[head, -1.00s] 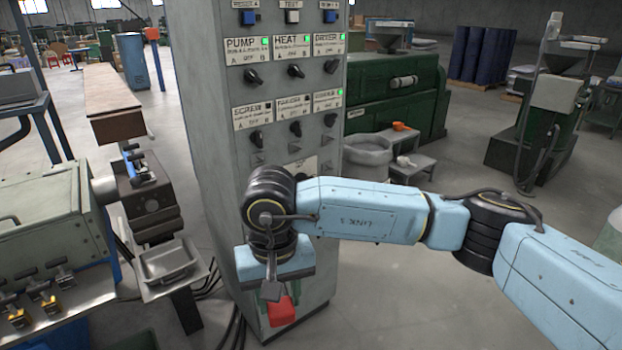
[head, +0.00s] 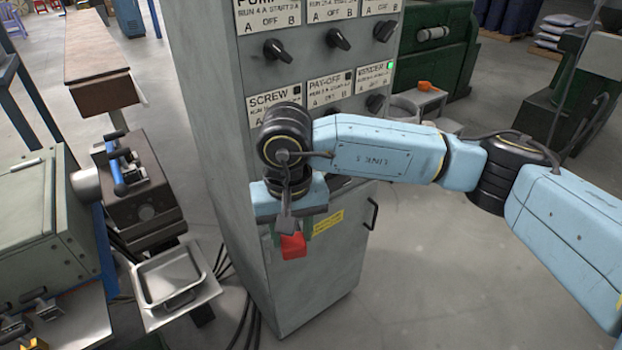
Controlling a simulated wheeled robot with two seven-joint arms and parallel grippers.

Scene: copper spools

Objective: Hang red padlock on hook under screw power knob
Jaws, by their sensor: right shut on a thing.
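The red padlock (head: 292,246) is held at the end of my right gripper (head: 288,227), whose jaws are shut on it. It hangs in front of the lower part of the grey control cabinet (head: 207,130). The SCREW label (head: 266,100) shows on the panel just above my right wrist. The screw power knob and the hook under it are hidden behind my wrist. My left gripper is not in view.
Knobs (head: 275,48) and labels line the panel above. A metal tray (head: 160,270) and a dark machine block (head: 140,195) stand left of the cabinet. A door handle (head: 373,213) juts from the cabinet's right side.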

